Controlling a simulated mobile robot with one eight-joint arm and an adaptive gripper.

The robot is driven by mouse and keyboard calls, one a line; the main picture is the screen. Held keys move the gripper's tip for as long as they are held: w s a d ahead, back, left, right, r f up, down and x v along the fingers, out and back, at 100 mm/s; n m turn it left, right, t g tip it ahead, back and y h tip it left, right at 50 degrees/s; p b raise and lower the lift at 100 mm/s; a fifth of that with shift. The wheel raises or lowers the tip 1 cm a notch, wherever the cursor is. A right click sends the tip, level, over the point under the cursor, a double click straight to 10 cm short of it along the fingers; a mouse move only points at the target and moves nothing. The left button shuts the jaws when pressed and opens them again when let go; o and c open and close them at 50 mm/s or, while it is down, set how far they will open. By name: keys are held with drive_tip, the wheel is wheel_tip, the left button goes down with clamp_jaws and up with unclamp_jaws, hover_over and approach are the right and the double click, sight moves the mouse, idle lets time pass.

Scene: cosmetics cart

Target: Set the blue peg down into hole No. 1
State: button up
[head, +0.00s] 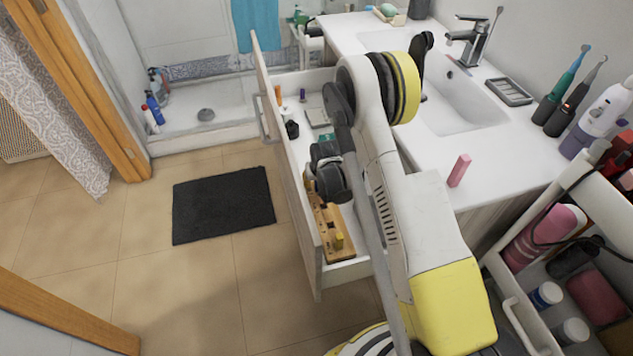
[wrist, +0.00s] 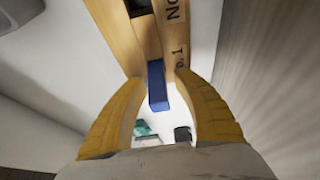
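The wooden block (head: 339,256) lies in the open drawer, with a yellow peg (head: 339,240) at its near end. In the wrist view the block (wrist: 112,28) carries dark lettering, part of it reading "No" and "1". The blue peg (wrist: 157,88) stands out from the block beside the "1" label, its end towards the camera. How deep it sits and the hole itself are hidden. My gripper (wrist: 159,76) has its yellow fingers on either side of the peg, with visible gaps. In the head view my arm hides the blue peg and the fingertips.
The drawer front (head: 297,190) and side walls enclose the block closely. Small items lie farther back in the drawer. A pink box (head: 459,170) stands on the white counter (head: 495,160). A cart (head: 520,310) with bottles is at the right. The floor around the dark mat (head: 222,204) is clear.

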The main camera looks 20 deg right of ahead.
drive_tip(key=s+r+t+p, duration=0.15)
drive_tip(key=s+r, duration=0.55)
drive_tip(key=r, duration=1)
drive_tip(key=s+r+p, duration=0.3)
drive_tip(key=s+r, duration=0.3)
drive_tip(key=r, duration=1.2)
drive_tip(key=s+r, duration=0.3)
drive_tip(key=s, duration=0.6)
drive_tip(key=s+r+t, duration=0.1)
drive_tip(key=s+r, duration=0.3)
drive_tip(key=s, duration=0.5)
drive_tip(key=shift+s+a+r, duration=0.2)
drive_tip(key=shift+a+r, duration=0.05)
drive_tip(key=shift+r, duration=0.05)
